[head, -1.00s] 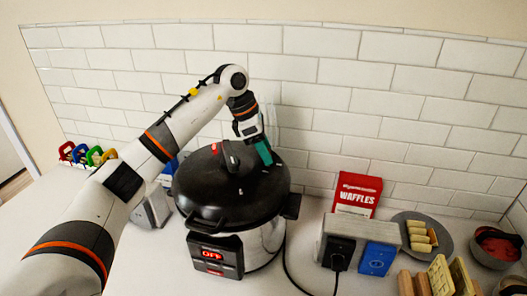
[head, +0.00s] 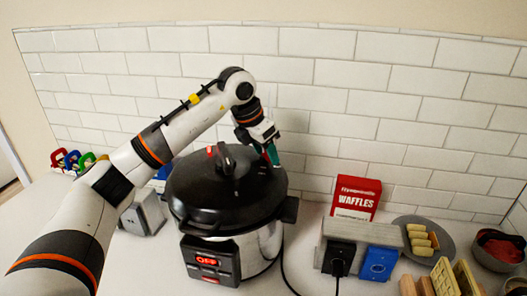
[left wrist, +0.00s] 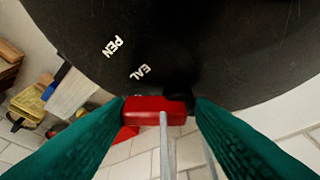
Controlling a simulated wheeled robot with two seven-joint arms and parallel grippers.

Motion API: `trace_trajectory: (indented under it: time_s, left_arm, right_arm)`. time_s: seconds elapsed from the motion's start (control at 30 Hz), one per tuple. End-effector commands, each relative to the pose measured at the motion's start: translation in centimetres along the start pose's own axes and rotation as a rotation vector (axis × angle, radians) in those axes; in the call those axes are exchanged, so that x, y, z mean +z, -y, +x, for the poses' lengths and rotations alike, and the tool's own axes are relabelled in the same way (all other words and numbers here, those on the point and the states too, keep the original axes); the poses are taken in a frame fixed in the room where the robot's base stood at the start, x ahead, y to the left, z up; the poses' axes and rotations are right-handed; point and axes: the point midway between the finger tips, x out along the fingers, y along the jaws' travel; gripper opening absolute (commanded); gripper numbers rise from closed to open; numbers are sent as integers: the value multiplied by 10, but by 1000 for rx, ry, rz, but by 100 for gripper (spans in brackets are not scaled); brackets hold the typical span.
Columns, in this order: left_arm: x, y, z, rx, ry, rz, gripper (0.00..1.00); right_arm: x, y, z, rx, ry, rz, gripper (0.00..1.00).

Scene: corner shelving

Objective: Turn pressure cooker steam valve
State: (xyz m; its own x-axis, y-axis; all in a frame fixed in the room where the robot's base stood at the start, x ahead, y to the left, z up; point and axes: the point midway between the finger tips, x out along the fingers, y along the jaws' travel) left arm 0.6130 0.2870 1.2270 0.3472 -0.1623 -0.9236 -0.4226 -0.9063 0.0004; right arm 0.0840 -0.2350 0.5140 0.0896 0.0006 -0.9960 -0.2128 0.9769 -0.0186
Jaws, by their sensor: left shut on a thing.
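The black and silver pressure cooker (head: 215,205) stands on the counter with its lid on. Its front panel reads OFF. My left gripper (head: 272,157) reaches over the cooker to the far right part of the lid. In the left wrist view, its green fingers stand on both sides of a red and black piece at the lid's rim, which looks like the steam valve (left wrist: 155,108); they are shut on it. Partly visible white lettering, PEN and EAL, is on the black lid (left wrist: 200,45) beside it. The fingers hide the valve in the head view. My right gripper is out of view.
A toaster-like appliance with a blue panel (head: 380,263) and a red waffles box (head: 356,197) stand right of the cooker. A plate of food (head: 447,240) and a bowl (head: 495,255) are further right. A tiled wall (head: 330,90) rises close behind. A cord runs along the counter.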

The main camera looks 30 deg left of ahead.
Motion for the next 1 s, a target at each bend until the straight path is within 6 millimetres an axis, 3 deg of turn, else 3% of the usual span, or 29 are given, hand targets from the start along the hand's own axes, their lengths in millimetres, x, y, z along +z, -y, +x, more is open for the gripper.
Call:
trace_trajectory:
  time_s: [0.4, 0.43, 0.5, 1.0]
  left_arm:
    - [2, -5, 4, 8, 12, -4, 27]
    - [2, -5, 4, 8, 12, -4, 51]
    - [2, -4, 4, 7, 11, -3, 62]
    - [0, -1, -1, 1, 1, -6, 64]
  right_arm:
    - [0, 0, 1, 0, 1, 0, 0]
    - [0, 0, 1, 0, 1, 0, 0]
    - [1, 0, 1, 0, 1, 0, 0]
    - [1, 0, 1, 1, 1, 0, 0]
